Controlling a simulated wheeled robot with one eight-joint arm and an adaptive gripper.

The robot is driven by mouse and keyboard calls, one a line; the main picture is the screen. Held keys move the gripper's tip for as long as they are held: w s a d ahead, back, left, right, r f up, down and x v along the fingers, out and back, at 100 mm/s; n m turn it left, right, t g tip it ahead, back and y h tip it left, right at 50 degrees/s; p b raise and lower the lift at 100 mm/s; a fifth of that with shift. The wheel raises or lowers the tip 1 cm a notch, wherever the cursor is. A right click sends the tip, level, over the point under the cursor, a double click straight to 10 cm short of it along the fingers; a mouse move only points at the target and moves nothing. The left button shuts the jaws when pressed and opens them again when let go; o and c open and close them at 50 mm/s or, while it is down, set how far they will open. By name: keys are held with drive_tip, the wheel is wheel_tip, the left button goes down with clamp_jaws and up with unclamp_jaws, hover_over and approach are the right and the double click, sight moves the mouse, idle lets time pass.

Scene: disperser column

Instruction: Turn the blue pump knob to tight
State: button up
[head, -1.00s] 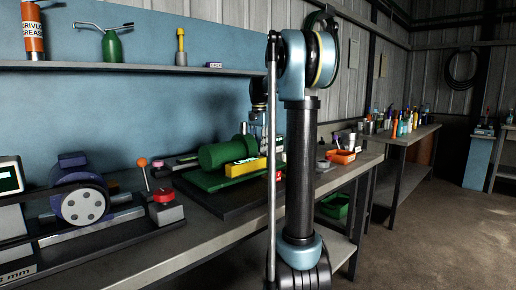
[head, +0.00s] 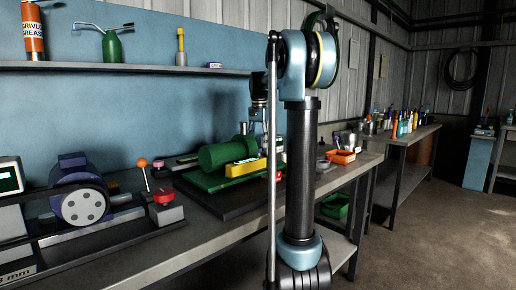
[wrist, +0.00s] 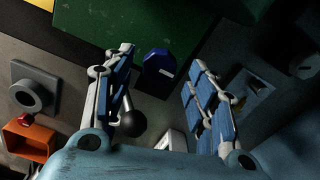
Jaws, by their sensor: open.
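The blue pump knob (wrist: 158,62) shows in the wrist view, at the edge of a dark green surface (wrist: 150,22). My gripper (wrist: 157,66) is open, with one blue-padded finger on each side of the knob's position. The knob appears in the gap at the fingertips; I cannot tell whether either finger touches it. In the head view my arm hides the knob and most of the gripper. The green pump body (head: 219,155) stands left of my arm on the bench.
A black ball handle (wrist: 132,123) is beside the left finger in the wrist view. A red button box (head: 165,205) stands nearer.

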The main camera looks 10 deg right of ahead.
wheel_tip(320, 180, up, 10)
idle(0.4)
